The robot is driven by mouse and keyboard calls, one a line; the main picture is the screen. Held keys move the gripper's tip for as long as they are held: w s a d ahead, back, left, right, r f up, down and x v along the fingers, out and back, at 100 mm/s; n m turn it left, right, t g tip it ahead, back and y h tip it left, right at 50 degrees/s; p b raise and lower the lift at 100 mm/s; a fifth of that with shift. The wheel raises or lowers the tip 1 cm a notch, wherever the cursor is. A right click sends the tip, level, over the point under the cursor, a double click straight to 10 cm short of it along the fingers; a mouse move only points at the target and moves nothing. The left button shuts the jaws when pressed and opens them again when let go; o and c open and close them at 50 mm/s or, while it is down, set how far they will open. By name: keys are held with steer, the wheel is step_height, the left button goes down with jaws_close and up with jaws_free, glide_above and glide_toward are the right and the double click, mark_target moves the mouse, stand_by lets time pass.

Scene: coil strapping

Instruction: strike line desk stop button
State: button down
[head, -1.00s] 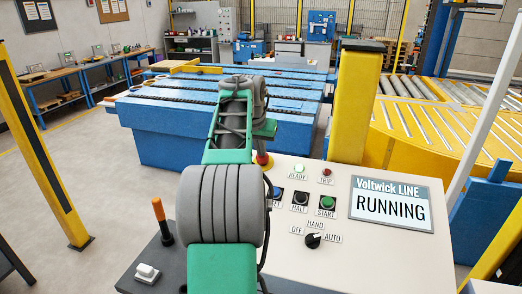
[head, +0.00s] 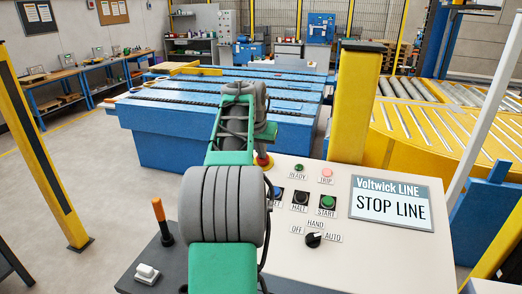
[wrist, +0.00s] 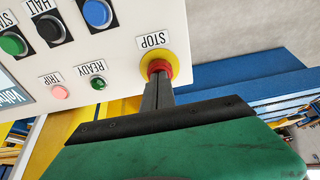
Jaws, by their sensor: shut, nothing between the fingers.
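The red stop button (wrist: 160,66) sits in a yellow collar under a STOP label (wrist: 154,41) in the wrist view. My gripper (wrist: 159,80) is shut and empty, and its fingertips appear to be against the button, covering part of it. In the head view the stop button (head: 263,160) shows partly beside my arm, which hides the fingers. The line desk (head: 385,250) has a display (head: 390,209) that reads STOP LINE. The TRIP lamp (head: 326,173) is lit pink and the READY lamp (head: 299,168) is dark green.
On the desk are a blue button (wrist: 97,13), a black HALT button (head: 301,198), a green START button (head: 327,202) and a selector knob (head: 313,240). A yellow post (head: 355,105) stands behind the desk. A blue conveyor bed (head: 170,130) lies beyond.

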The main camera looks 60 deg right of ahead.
steer(key=w+p+v, duration=0.1)
steer(key=p+v, duration=0.1)
steer(key=v, duration=1.2)
steer(key=shift+s+d+p, duration=0.2)
steer(key=shift+s+p, duration=0.1)
steer(key=shift+p, duration=0.05)
steer(key=shift+r, duration=0.1)
